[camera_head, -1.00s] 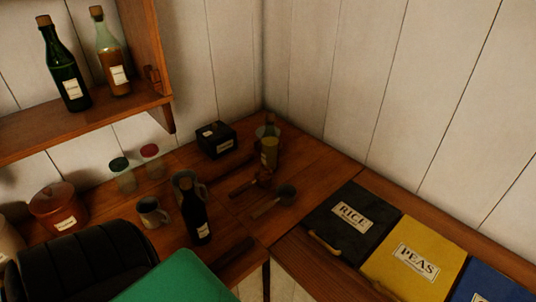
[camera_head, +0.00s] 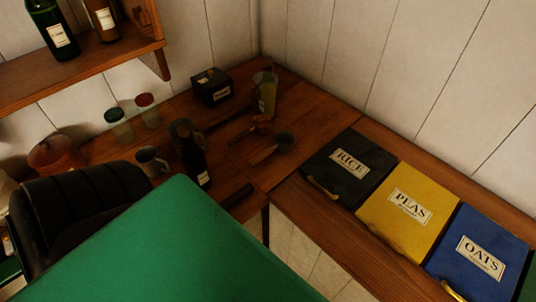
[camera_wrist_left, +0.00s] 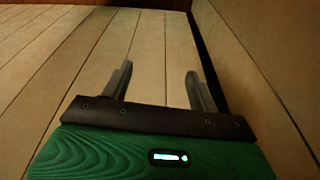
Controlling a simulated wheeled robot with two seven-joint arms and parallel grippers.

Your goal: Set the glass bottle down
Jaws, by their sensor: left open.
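A dark glass bottle (camera_head: 194,163) with a pale label stands upright on the wooden counter, its lower part close to the edge of my green body part. A yellowish bottle (camera_head: 267,95) stands near the back corner. A green bottle (camera_head: 52,30) and a brown bottle (camera_head: 102,18) stand on the shelf, their tops cut off. My left gripper (camera_wrist_left: 158,78) is open with nothing between its fingers, facing pale planks in the left wrist view. No gripper shows in the head view. I cannot tell which bottle the task means.
A mug (camera_head: 150,161), two lidded jars (camera_head: 119,126) (camera_head: 148,113), a black box (camera_head: 212,86) and scoops (camera_head: 272,147) crowd the counter (camera_head: 310,102). Black rice (camera_head: 342,185), yellow peas (camera_head: 408,195) and blue oats (camera_head: 480,240) bins line the right. The shelf (camera_head: 85,72) overhangs at left.

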